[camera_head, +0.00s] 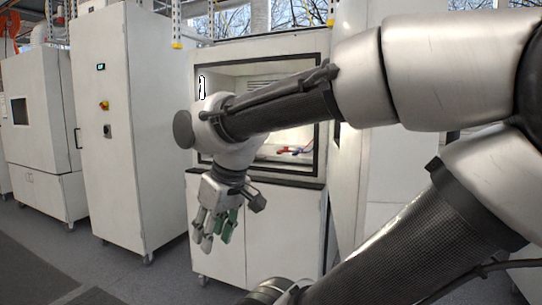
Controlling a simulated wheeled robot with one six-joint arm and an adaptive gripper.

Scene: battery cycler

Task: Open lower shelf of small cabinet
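The small cabinet (255,58) stands in the middle, white, with a dark-framed opening in its upper part. Its lower part has white door panels (283,238) with a vertical seam between them, and they look shut. My gripper (214,244) points downward in front of the left lower panel and covers part of it. Its fingers are spread, with green surfaces showing, and I see nothing between them. I cannot tell how far the fingertips are from the panel. My arm crosses the upper opening and hides part of it. No handle on the lower panels is clearly visible.
A tall white cabinet (108,170) with a small display and a red-yellow switch stands left of the small cabinet. A white unit with a dark window (19,111) stands farther left. Red and blue items (290,150) lie inside the upper opening. Grey floor (150,285) is clear in front.

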